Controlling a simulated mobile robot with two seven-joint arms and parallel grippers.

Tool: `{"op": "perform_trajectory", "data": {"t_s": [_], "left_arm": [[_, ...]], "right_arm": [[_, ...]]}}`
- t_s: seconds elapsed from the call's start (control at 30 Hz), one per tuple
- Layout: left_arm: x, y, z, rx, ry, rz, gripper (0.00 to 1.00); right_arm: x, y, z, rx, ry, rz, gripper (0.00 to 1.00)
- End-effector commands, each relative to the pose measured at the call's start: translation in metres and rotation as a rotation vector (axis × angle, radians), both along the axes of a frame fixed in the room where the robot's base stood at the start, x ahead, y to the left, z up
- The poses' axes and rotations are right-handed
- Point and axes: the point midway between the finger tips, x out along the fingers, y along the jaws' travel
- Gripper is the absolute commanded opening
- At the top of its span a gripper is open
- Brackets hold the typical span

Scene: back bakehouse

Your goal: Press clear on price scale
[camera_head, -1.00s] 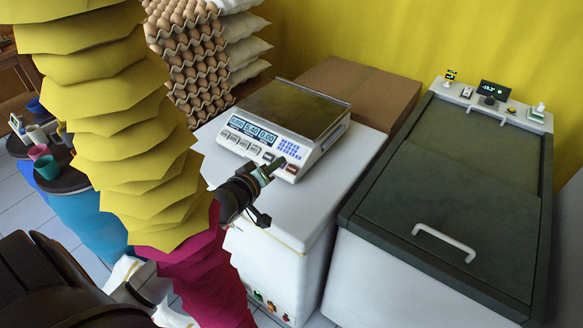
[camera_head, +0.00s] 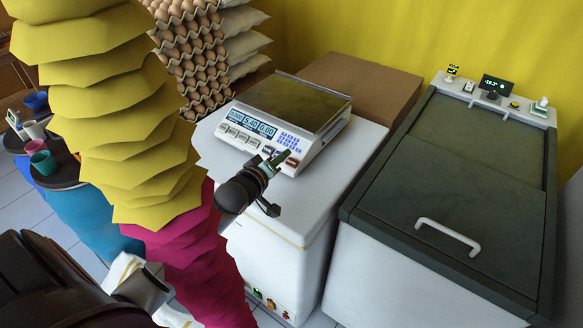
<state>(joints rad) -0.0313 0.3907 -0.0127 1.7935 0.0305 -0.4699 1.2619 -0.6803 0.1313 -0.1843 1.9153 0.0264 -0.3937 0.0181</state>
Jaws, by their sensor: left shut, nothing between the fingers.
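The price scale (camera_head: 311,150) is white with a dark weighing plate on top and a lit display on its sloped front. Grey keys, a blue keypad and a reddish key (camera_head: 292,162) sit below the display. The scale stands on a white chest (camera_head: 352,150). My left gripper (camera_head: 283,157) is shut and empty. Its fingertips overlap the right part of the scale's front key panel, beside the reddish key. I cannot tell whether they touch. The gripper covers part of the lower key row, and I cannot read which key is clear. My right gripper is not in view.
A cardboard box (camera_head: 378,85) stands behind the scale. Egg trays (camera_head: 195,55) and white sacks are stacked at the back left. A grey-lidded chest (camera_head: 400,200) with a handle is to the right. Cups stand on a dark round top (camera_head: 62,178) at left.

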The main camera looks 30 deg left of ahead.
Motion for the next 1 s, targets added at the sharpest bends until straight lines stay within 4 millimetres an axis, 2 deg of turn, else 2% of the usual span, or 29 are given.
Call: {"op": "perform_trajectory", "data": {"t_s": [0.03, 0.3, 1.0], "left_arm": [[0.004, 0.0, -0.012, 0.001, -0.002, -0.001, 0.0], [0.015, -0.001, -0.027, 0.0, -0.001, 0.0, 0.0], [0.017, -0.001, -0.028, 0.0, -0.001, 0.0, 0.0]], "right_arm": [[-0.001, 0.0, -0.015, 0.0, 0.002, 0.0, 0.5], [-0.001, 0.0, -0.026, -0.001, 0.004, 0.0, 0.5], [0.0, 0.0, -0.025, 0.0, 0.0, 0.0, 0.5]]}}
